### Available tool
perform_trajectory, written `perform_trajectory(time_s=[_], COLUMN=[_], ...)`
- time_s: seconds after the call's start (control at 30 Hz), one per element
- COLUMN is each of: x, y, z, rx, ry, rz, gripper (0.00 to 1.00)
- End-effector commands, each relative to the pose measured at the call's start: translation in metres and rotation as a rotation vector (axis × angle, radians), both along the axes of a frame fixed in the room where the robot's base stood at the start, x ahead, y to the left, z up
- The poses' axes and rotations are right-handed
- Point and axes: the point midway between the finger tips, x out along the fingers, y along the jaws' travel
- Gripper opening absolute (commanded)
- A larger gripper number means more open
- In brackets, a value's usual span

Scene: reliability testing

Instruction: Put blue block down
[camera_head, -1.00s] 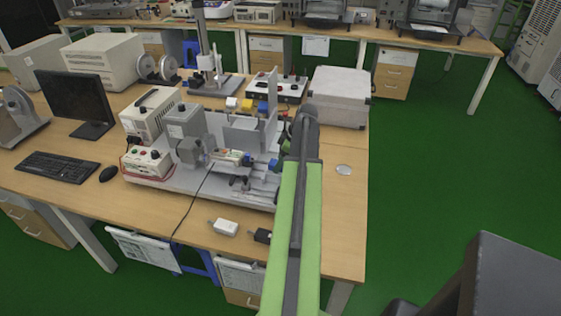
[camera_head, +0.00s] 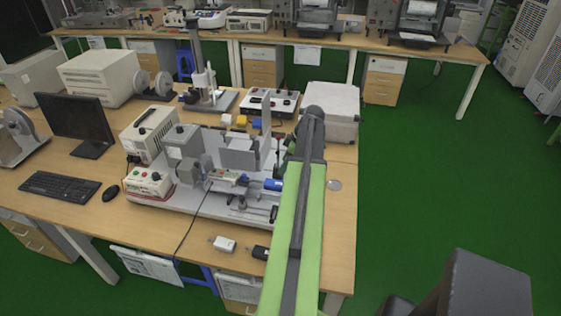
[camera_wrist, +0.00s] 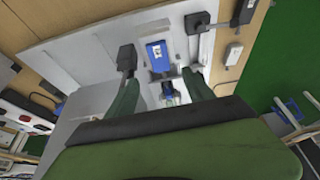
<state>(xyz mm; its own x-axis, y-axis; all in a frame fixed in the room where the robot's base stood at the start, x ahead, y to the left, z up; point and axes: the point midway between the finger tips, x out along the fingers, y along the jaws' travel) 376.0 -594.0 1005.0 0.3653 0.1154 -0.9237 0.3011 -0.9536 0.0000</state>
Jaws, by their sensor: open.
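The blue block (camera_head: 273,184) sits at the right end of the grey test rig (camera_head: 165,194), beside my arm in the head view. In the wrist view the blue block (camera_wrist: 157,55), with a white label, lies on the pale rig plate (camera_wrist: 80,60), between and just beyond my fingers. My gripper (camera_wrist: 160,72) is open, with its green fingers apart and clear space at the block's sides. In the head view my arm mostly hides the gripper. Whether either finger touches the block cannot be told.
Several small blocks, including a yellow one (camera_head: 241,121), lie behind the rig. A white case (camera_head: 328,108) stands behind my arm. White and black adapters (camera_head: 223,243) lie at the front edge. Dark clamp parts (camera_wrist: 195,22) rise near the block. Green floor is open at right.

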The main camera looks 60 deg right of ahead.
Motion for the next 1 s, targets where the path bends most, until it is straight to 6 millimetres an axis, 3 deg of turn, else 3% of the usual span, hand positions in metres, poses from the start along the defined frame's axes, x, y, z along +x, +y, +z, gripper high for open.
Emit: perform_trajectory(time_s=[0.33, 0.4, 0.47, 0.57, 0.63, 0.73, 0.87, 0.9, 1.0], x=[0.000, 0.012, 0.036, 0.095, 0.136, 0.179, 0.209, 0.212, 0.212], y=[0.001, 0.012, 0.036, 0.106, 0.170, 0.263, 0.385, 0.421, 0.501], z=[0.002, 0.002, 0.001, -0.003, -0.006, -0.009, -0.013, -0.014, -0.015], rx=[0.000, 0.008, 0.022, 0.056, 0.072, 0.074, 0.045, 0.033, -0.005], ry=[0.001, 0.011, 0.032, 0.098, 0.158, 0.237, 0.323, 0.342, 0.375], rz=[0.001, 0.001, 0.001, -0.015, -0.036, -0.077, -0.138, -0.159, -0.208], gripper=[0.61, 0.61, 0.61, 0.61, 0.61, 0.61, 0.61, 0.61, 0.61])
